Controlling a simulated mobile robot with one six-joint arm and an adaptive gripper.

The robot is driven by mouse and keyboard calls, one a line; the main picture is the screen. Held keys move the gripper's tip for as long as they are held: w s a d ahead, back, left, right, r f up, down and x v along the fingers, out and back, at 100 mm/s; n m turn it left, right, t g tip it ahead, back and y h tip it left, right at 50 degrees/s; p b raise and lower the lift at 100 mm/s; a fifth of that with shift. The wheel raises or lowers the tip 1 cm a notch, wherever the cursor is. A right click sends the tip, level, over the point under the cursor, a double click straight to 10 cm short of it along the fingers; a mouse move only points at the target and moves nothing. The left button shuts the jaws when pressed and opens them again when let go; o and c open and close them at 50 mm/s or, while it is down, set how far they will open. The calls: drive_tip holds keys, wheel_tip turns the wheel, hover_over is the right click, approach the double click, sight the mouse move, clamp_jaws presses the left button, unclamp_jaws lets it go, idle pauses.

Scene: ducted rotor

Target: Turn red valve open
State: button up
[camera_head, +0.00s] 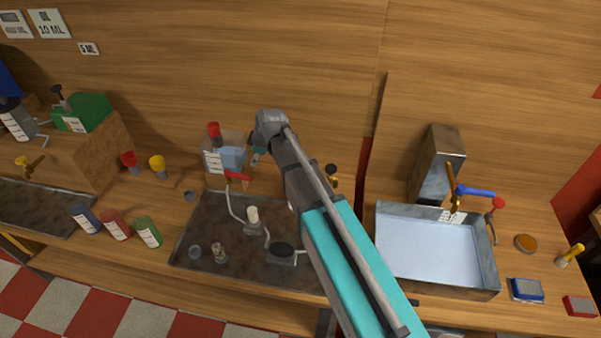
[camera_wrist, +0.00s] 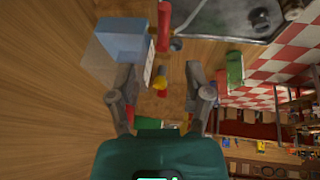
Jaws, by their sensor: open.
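A red valve lever (camera_head: 238,176) sits at the front of a clear block with a blue container, at the back edge of the dark tray. In the wrist view a red bar (camera_wrist: 163,22) beside the blue container appears to be this lever. My gripper (camera_wrist: 160,72) is open and empty, its two fingers apart. The red bar lies beyond the fingertips, at the top of the wrist view, not between them. In the head view my arm hides most of the gripper (camera_head: 258,155), which is just right of the block.
A dark tray (camera_head: 195,242) with a bent pipe and small parts lies in front. A blue container (camera_head: 232,160) with a red-capped bottle stands behind. A metal sink (camera_head: 430,250) with blue and red handles is right. Red and yellow caps (camera_head: 157,162) stand left.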

drive_tip(key=s+d+f+m+h, duration=0.1)
drive_tip(key=s+d+m, duration=0.2)
drive_tip(key=d, duration=0.3)
drive_tip(key=s+d+f+m+g+h+b, duration=0.1)
drive_tip(key=s+d+m, duration=0.3)
drive_tip(key=d, duration=0.3)
drive_tip(key=shift+s+d+f+m, duration=0.25)
drive_tip(key=shift+s+f+m, duration=0.1)
drive_tip(key=shift+s, duration=0.35)
drive_tip(key=shift+c, duration=0.2)
